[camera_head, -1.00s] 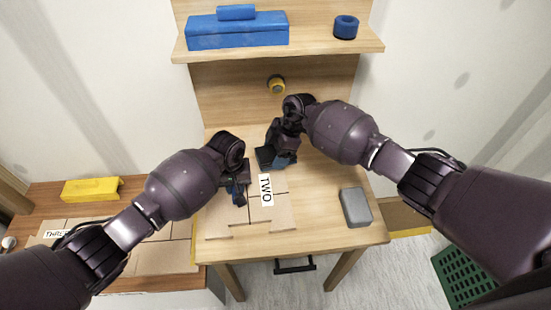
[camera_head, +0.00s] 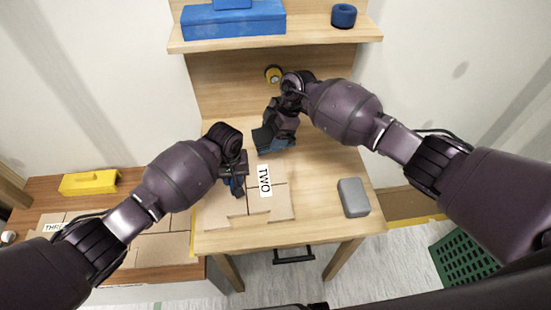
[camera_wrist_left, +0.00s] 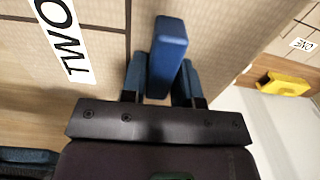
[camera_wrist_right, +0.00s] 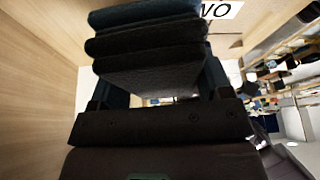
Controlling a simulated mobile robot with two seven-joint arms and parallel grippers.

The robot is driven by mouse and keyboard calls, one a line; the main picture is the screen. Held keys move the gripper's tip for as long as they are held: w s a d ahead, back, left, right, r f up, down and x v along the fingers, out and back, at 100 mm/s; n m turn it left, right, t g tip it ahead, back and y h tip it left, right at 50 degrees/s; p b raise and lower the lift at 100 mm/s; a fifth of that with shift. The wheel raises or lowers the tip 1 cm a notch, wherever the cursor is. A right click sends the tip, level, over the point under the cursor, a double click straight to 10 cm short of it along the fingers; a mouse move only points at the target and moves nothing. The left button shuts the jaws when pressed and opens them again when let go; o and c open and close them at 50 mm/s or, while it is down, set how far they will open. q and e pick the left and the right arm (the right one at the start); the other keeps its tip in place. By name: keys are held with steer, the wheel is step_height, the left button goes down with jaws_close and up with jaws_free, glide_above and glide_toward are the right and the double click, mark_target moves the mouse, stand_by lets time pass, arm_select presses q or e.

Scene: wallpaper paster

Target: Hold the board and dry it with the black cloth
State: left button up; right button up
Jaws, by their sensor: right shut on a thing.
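The board (camera_head: 268,200) is tan with dark lines and a white "TWO" label, and lies flat on the wooden table. Its label also shows in the left wrist view (camera_wrist_left: 64,38). My left gripper (camera_head: 237,185) is low over the board's left part. A blue bar (camera_wrist_left: 168,55) sits between its fingers in the left wrist view; whether they grip it is unclear. My right gripper (camera_head: 268,140) is shut on the folded black cloth (camera_wrist_right: 150,50), behind the board. Whether the cloth touches the table is hard to tell.
A grey block (camera_head: 353,197) lies on the table (camera_head: 325,225) right of the board. A shelf (camera_head: 300,40) behind holds a blue box (camera_head: 232,22) and a blue roll (camera_head: 343,15). A yellow-black roll (camera_head: 273,74) is below it. Another table at left holds boards and a yellow block (camera_head: 90,182).

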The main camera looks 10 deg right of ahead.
arm_select(q)
steer(key=o, duration=0.4)
step_height(320, 180, up, 12)
stand_by(0.6)
stand_by(0.3)
